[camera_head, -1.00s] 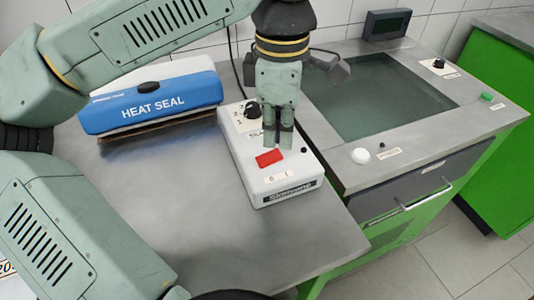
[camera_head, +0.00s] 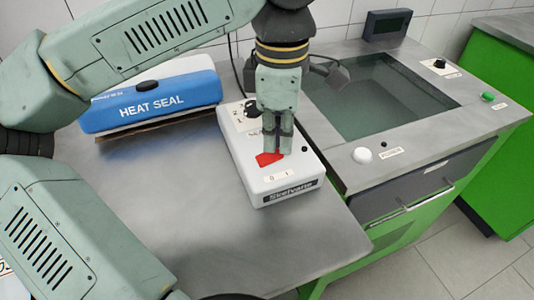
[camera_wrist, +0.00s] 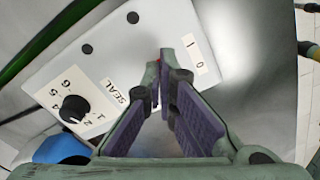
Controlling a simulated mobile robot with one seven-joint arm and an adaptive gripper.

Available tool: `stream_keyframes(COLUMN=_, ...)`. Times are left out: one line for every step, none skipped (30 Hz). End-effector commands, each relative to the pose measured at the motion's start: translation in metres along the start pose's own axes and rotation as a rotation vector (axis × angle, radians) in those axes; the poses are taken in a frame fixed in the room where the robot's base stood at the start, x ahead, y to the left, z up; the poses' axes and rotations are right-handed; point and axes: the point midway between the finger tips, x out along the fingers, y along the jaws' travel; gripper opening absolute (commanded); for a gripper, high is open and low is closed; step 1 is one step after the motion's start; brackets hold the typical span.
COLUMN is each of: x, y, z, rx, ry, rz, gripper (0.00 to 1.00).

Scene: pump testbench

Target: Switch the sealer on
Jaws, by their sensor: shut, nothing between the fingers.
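The sealer's white control box (camera_head: 238,165) stands on the metal table, with a red rocker switch (camera_head: 264,159) on its top beside a label marked 0 and 1. My gripper (camera_head: 278,151) points down with its fingers together and empty, right at the switch and partly covering it. In the wrist view the fingertips of my gripper (camera_wrist: 164,52) are close to the 0/1 label (camera_wrist: 195,57) on the box (camera_wrist: 110,55), and they hide most of the switch. I cannot tell whether the tips touch the switch or which way it is tipped.
The blue HEAT SEAL bar (camera_head: 150,105) lies behind left of the box. A black knob (camera_head: 252,109) is at the box's rear, also seen in the wrist view (camera_wrist: 74,108). A water tank (camera_head: 385,100) with a white button (camera_head: 362,155) is to the right.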

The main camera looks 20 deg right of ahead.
Motion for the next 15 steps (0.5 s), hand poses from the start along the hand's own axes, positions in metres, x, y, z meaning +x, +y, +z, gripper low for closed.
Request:
stream_keyframes(x=0.0016, y=0.0000, z=0.0000, rx=0.000, ry=0.000, rz=0.000, gripper=0.00)
stream_keyframes(x=0.0020, y=0.0000, z=0.0000, rx=0.000, ry=0.000, rz=0.000, gripper=0.00)
stream_keyframes(x=0.0026, y=0.0000, z=0.0000, rx=0.000, ry=0.000, rz=0.000, gripper=0.00)
stream_keyframes(x=0.0030, y=0.0000, z=0.0000, rx=0.000, ry=0.000, rz=0.000, gripper=0.00)
stream_keyframes(x=0.0035, y=0.0000, z=0.0000, rx=0.000, ry=0.000, rz=0.000, gripper=0.00)
stream_keyframes(x=0.0041, y=0.0000, z=0.0000, rx=0.000, ry=0.000, rz=0.000, gripper=0.00)
stream_keyframes(x=0.0046, y=0.0000, z=0.0000, rx=0.000, ry=0.000, rz=0.000, gripper=0.00)
stream_keyframes(x=0.0050, y=0.0000, z=0.0000, rx=0.000, ry=0.000, rz=0.000, gripper=0.00)
stream_keyframes(x=0.0056, y=0.0000, z=0.0000, rx=0.000, ry=0.000, rz=0.000, gripper=0.00)
stream_keyframes(x=0.0061, y=0.0000, z=0.0000, rx=0.000, ry=0.000, rz=0.000, gripper=0.00)
stream_keyframes(x=0.0065, y=0.0000, z=0.0000, rx=0.000, ry=0.000, rz=0.000, gripper=0.00)
stream_keyframes(x=0.0071, y=0.0000, z=0.0000, rx=0.000, ry=0.000, rz=0.000, gripper=0.00)
stream_keyframes(x=0.0076, y=0.0000, z=0.0000, rx=0.000, ry=0.000, rz=0.000, gripper=0.00)
stream_keyframes(x=0.0080, y=0.0000, z=0.0000, rx=0.000, ry=0.000, rz=0.000, gripper=0.00)
stream_keyframes(x=0.0086, y=0.0000, z=0.0000, rx=0.000, ry=0.000, rz=0.000, gripper=0.00)
